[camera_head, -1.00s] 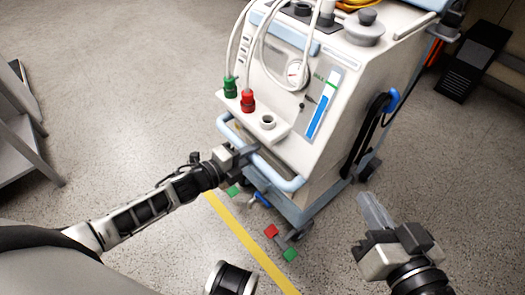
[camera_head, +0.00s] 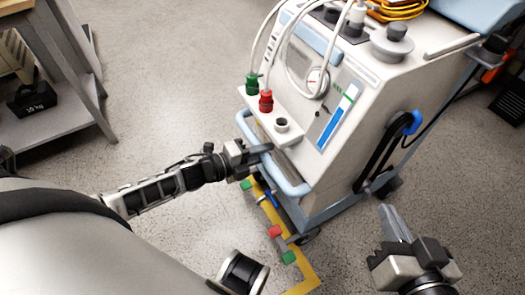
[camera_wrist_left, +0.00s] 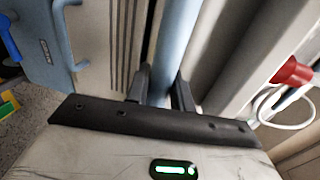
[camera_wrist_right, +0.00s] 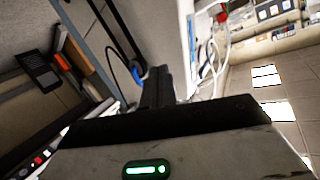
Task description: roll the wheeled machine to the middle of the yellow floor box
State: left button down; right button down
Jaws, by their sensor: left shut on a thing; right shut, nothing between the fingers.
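The wheeled machine (camera_head: 345,120) is a white cabinet with light-blue trim, a gauge, and green and red connectors. It stands upright on casters in the head view. My left gripper (camera_head: 262,155) is shut on its light-blue front handle bar (camera_head: 290,184); the bar (camera_wrist_left: 175,50) runs between the fingers in the left wrist view. My right gripper (camera_head: 395,222) is shut and empty, in front of the machine's right side and apart from it. A yellow floor line (camera_head: 305,284) with a corner shows near the machine's front casters; the rest of the box is hidden or out of view.
A grey shelf or table (camera_head: 75,80) with a black 10 kg weight (camera_head: 33,99) stands at the left. A dark unit (camera_head: 510,105) is on the floor at the far right. Speckled floor between the shelf and the machine is clear.

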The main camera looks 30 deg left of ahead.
pick_arm(q)
jog(key=shift+a, duration=0.1)
jog(key=c, duration=1.3)
grip_release()
jog(key=shift+o, duration=0.2)
pick_arm(e)
jog(key=shift+r, duration=0.1)
pick_arm(q)
jog(key=shift+s, duration=0.15)
jog(key=p+v, duration=0.4)
jog(key=v, duration=1.1)
jog(key=shift+s+a, duration=0.25)
jog(key=shift+s, duration=0.05)
pick_arm(e)
jog(key=shift+d+f+g+h, duration=0.3)
jog(key=shift+f+g+h, duration=0.05)
jog(key=shift+f, duration=0.25)
jog(key=shift+d+f+g+h, duration=0.3)
jog(key=shift+f+g+h, duration=0.05)
jog(key=shift+f, duration=0.2)
pick_arm(q)
jog(key=shift+r, duration=0.1)
